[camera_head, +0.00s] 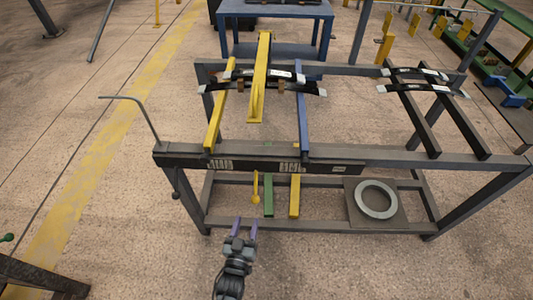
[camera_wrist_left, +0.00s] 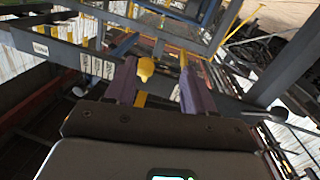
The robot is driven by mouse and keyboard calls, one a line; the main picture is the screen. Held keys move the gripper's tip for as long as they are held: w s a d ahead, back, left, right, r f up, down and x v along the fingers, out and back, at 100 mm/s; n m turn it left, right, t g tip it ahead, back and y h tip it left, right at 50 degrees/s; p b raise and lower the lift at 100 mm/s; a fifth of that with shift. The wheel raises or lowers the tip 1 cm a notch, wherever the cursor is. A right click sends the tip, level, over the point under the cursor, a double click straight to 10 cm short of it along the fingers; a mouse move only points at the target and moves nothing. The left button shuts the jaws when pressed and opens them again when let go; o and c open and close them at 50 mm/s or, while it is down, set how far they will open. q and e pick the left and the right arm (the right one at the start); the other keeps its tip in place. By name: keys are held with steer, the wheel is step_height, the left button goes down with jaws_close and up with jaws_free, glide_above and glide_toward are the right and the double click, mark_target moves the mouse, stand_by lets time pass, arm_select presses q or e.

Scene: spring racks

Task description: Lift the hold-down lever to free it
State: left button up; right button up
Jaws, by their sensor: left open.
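A yellow lever handle with a rounded end (camera_head: 255,190) shows just below the rack's front beam (camera_head: 250,163). In the left wrist view its yellow end (camera_wrist_left: 146,68) appears between my fingers, nearer the left one. My left gripper (camera_head: 245,222) is open and empty, with purple fingers pointing toward the rack; it stands in front of and below the handle. In the left wrist view the open left gripper (camera_wrist_left: 158,72) shows a gap around the handle, and I cannot tell its depth. A long yellow bar (camera_head: 261,70) rises above the leaf springs (camera_head: 245,75). My right gripper is out of view.
The rack has yellow (camera_head: 218,105) and blue (camera_head: 302,110) rails. Green (camera_head: 268,195) and yellow (camera_head: 294,195) bars sit below. A grey ring (camera_head: 375,199) lies on the lower shelf. A bent rod (camera_head: 135,108) stands at left. The floor in front is clear.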

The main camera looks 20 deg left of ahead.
mark_target(255, 195)
arm_select(q)
steer(key=r, duration=0.1)
steer(key=w+r+p, duration=0.1)
steer(key=d+r, duration=0.1)
steer(key=r, duration=0.1)
steer(key=shift+w, duration=0.25)
steer(key=w, duration=0.1)
steer(key=w+b, duration=0.1)
steer(key=w, duration=0.3)
steer(key=shift+a+r, duration=0.25)
steer(key=shift+r, duration=0.05)
steer(key=w, duration=0.1)
steer(key=w+b, duration=0.2)
steer(key=w, duration=0.1)
steer(key=shift+w+a, duration=0.1)
steer(key=shift+a, duration=0.2)
steer(key=shift+w, duration=0.6)
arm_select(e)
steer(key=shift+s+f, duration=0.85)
arm_select(q)
steer(key=shift+s, duration=0.1)
steer(key=shift+c, duration=0.2)
steer(key=shift+r, duration=0.1)
jaws_close()
